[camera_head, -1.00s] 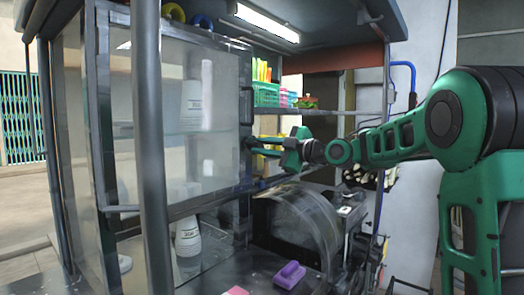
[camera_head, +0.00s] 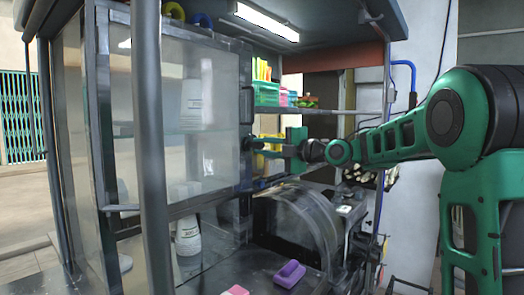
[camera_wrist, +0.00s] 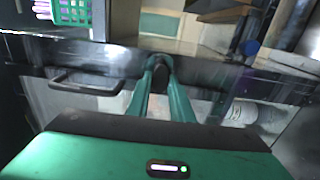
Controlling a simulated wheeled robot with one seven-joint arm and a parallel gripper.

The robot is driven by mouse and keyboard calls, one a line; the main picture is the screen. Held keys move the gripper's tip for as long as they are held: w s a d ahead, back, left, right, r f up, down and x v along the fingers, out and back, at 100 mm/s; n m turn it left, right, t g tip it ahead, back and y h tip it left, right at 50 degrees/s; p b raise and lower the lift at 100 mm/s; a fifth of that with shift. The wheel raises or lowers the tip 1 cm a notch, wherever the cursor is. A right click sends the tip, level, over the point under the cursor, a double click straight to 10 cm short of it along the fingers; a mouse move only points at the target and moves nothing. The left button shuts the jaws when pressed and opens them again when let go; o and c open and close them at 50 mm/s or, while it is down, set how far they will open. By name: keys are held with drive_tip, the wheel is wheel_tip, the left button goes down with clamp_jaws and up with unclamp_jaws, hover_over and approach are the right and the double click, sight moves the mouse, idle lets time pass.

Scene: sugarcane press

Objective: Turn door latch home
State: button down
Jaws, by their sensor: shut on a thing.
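The door latch (camera_head: 248,143) is a small dark piece on the right edge of the cabinet's glazed door (camera_head: 190,110), below a dark pull handle (camera_head: 247,104). My gripper (camera_head: 257,147) reaches it from the right, with its green palm block standing upright. In the wrist view my gripper (camera_wrist: 160,66) has its two green fingers closed together on the dark latch (camera_wrist: 159,60), against the grey door frame. The fingers cover most of the latch, so its exact angle is hard to tell. The pull handle (camera_wrist: 85,85) lies left of the fingers there.
A green basket (camera_head: 266,94) stands on the shelf right of the door. A clear curved guard (camera_head: 300,215) of the press is below my arm. A purple block (camera_head: 289,273) lies on the counter. A post (camera_head: 152,150) stands in front of the door.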

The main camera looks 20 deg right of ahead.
drive_tip(key=shift+d+f, duration=0.1)
drive_tip(key=shift+f, duration=0.15)
drive_tip(key=c, duration=1.7)
unclamp_jaws()
drive_tip(key=shift+o, duration=0.6)
drive_tip(key=shift+r, duration=0.1)
drive_tip(key=v, duration=1)
drive_tip(key=shift+s+d, duration=0.2)
drive_tip(key=shift+s, duration=0.05)
